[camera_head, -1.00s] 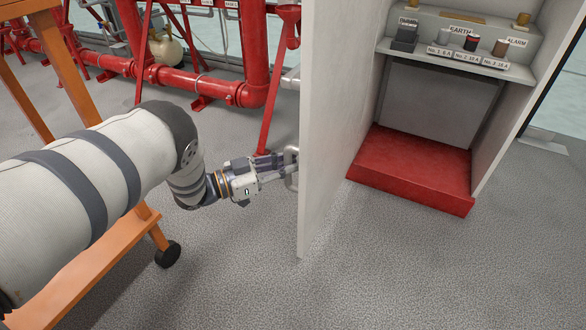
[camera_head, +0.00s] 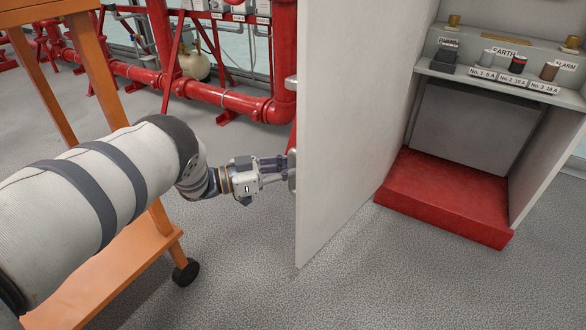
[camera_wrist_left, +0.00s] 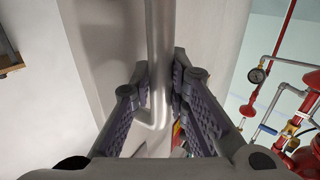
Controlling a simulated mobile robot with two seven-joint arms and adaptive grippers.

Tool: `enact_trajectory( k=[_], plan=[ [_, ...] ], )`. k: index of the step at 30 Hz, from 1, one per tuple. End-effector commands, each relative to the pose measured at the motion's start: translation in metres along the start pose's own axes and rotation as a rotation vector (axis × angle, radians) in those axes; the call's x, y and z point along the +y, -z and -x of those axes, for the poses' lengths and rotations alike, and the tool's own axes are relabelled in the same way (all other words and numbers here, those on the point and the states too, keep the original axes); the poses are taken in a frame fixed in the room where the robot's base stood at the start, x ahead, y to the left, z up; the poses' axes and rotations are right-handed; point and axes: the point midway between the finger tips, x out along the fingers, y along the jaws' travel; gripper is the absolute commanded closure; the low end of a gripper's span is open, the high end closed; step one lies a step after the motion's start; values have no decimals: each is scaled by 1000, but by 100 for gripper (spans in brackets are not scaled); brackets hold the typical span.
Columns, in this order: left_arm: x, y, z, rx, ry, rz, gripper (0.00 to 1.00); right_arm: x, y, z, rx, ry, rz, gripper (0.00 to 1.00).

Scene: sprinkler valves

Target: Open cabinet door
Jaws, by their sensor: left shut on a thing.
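The white cabinet door (camera_head: 345,130) stands wide open in the head view, with its edge toward me. The open cabinet interior (camera_head: 470,125) shows to the right of it. My left gripper (camera_head: 284,170) is at the door's handle (camera_head: 292,170) on the outer face, left of the door edge. In the left wrist view the metal bar handle (camera_wrist_left: 160,60) runs between the two fingers of my left gripper (camera_wrist_left: 161,85), which are closed on it. My right gripper is not in view.
A red base (camera_head: 445,195) lies at the cabinet bottom, below a shelf with labelled fittings (camera_head: 500,80). Red pipes (camera_head: 240,103) run behind on the left. An orange wheeled frame (camera_head: 160,240) stands beside my left arm. Grey floor in front is clear.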

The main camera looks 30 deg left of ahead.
Motion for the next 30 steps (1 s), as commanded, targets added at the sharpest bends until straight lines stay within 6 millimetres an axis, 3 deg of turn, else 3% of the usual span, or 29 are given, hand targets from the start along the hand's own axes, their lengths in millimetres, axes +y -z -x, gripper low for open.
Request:
enact_trajectory(
  k=[4,5,6,7,16,24,30],
  plan=[
    [0,-1,1,-4,2,3,100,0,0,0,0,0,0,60],
    [0,-1,1,-4,2,3,78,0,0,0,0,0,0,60],
    [0,-1,1,-4,1,2,69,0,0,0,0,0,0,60],
    [0,-1,1,-4,1,2,67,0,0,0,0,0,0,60],
    [0,0,3,-2,1,0,67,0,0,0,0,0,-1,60],
    [-1,-1,57,-3,4,1,67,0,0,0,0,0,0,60],
    [0,0,76,-2,1,2,67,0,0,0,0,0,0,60]
  ],
)
